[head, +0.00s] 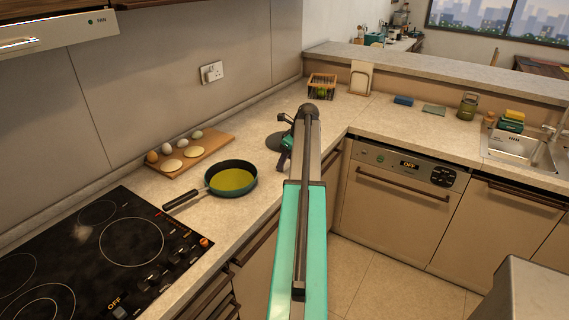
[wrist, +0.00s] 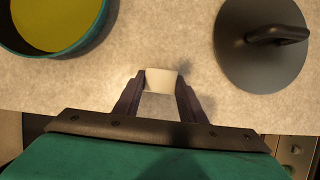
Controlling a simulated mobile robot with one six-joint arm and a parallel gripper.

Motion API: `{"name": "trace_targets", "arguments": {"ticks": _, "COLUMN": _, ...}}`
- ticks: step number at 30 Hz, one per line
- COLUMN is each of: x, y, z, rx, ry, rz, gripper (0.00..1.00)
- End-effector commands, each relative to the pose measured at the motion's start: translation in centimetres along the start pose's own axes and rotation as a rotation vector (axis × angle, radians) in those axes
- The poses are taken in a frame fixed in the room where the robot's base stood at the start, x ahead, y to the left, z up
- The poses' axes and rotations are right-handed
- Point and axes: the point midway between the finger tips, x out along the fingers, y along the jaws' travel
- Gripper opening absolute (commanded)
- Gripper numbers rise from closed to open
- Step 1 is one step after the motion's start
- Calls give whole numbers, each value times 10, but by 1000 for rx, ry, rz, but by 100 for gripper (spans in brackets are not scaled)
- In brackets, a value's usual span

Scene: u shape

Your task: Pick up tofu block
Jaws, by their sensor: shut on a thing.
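The tofu block (wrist: 160,80) is a small white block in the middle of the wrist view. It sits between the two dark fingertips of my gripper (wrist: 159,88), which is shut on it. The pale counter lies behind the block; I cannot tell whether the block still touches it. In the head view my arm reaches over the counter and hides the block.
A pan (head: 231,179) with yellow contents is left of my gripper, and a dark lid (wrist: 245,65) is to the right. A board (head: 190,153) with eggs and round pale pieces stands farther left. The black cooktop (head: 105,240) is at the near left.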

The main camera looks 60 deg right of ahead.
Motion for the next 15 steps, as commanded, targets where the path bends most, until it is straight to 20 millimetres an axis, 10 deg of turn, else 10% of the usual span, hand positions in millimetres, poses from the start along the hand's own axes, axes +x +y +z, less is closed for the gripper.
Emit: {"name": "trace_targets", "arguments": {"ticks": 15, "x": -33, "y": -1, "z": 13, "rx": -1, "ry": -1, "rz": -2, "gripper": 14}}
